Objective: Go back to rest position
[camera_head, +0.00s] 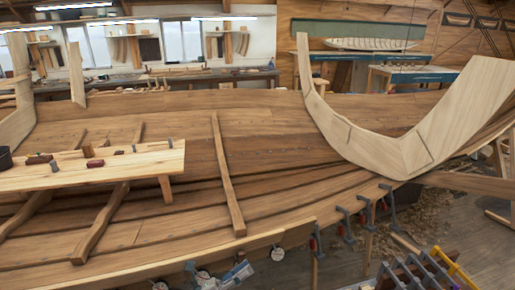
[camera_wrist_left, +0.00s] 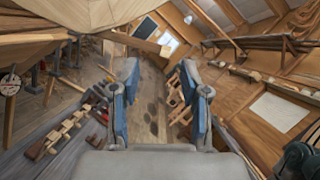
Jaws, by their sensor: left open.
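My left gripper (camera_head: 217,270) shows at the bottom edge of the head view, just below the near edge of the wooden hull (camera_head: 280,150). It is grey with blue finger pads. In the left wrist view my left gripper (camera_wrist_left: 161,80) has its two fingers spread apart, with nothing between them. The workshop floor shows beyond the gap. My right gripper is in neither view.
A plank bench (camera_head: 110,165) with small tools stands across the hull at left. Several clamps (camera_head: 345,222) hang along the hull's near edge. A curved pale timber frame (camera_head: 375,140) rises at right. A tool rack (camera_head: 425,270) stands at lower right. Floor (camera_head: 465,225) shows at right.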

